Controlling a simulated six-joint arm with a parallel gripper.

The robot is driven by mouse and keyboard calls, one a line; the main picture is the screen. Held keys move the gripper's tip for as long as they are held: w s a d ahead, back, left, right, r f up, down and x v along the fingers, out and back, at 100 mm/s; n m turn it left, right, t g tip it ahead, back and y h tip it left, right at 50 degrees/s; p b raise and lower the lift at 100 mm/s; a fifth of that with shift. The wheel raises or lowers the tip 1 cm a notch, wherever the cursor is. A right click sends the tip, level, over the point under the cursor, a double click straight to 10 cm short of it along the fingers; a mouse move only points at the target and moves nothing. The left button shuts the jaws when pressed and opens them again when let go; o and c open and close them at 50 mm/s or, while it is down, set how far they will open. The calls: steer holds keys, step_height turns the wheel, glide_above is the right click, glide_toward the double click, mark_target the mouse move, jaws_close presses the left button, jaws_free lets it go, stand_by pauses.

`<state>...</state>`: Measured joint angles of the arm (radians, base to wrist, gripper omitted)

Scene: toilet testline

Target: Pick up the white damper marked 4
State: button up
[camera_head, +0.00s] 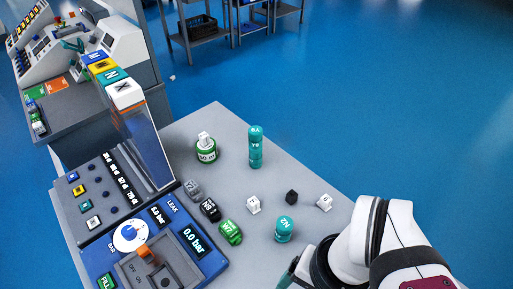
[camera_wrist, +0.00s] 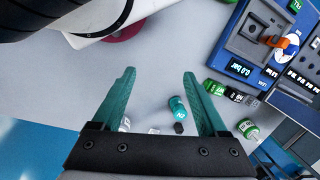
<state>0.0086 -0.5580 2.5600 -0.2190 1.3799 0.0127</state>
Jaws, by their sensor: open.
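Two small white pieces stand on the grey table in the head view: one left of a black cube (camera_head: 254,204), one right of it (camera_head: 324,202). Their marks are too small to read surely, so I cannot tell which is marked 4. In the wrist view, white pieces show partly behind my gripper, one by the left finger (camera_wrist: 125,124) and one lower between the fingers (camera_wrist: 154,131). My gripper (camera_wrist: 159,73) is open and empty, its teal fingers apart. In the head view only a bit of teal finger (camera_head: 288,273) shows at the bottom, beside my white arm.
A teal cylinder (camera_head: 284,229) and the black cube (camera_head: 292,197) stand near the white pieces. A taller teal stack (camera_head: 255,147) and a green-white canister (camera_head: 206,150) are farther back. Green (camera_head: 230,232), black (camera_head: 210,209) and grey (camera_head: 192,189) pieces line the blue test panel (camera_head: 185,222).

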steer(key=w+a+f+n+t, duration=0.1)
steer(key=w+f+n+t, duration=0.3)
steer(key=w, duration=0.8)
steer(key=n+t, duration=0.4)
steer(key=t, duration=0.4)
glide_above(254, 203)
steer(key=f, duration=1)
steer(key=shift+w, duration=0.35)
steer(key=shift+y, duration=0.3)
step_height(254, 203, down, 7)
steer(key=shift+f, duration=0.1)
steer(key=x, duration=0.3)
steer(key=shift+w+r, duration=0.1)
steer(key=shift+r, duration=0.15)
jaws_close()
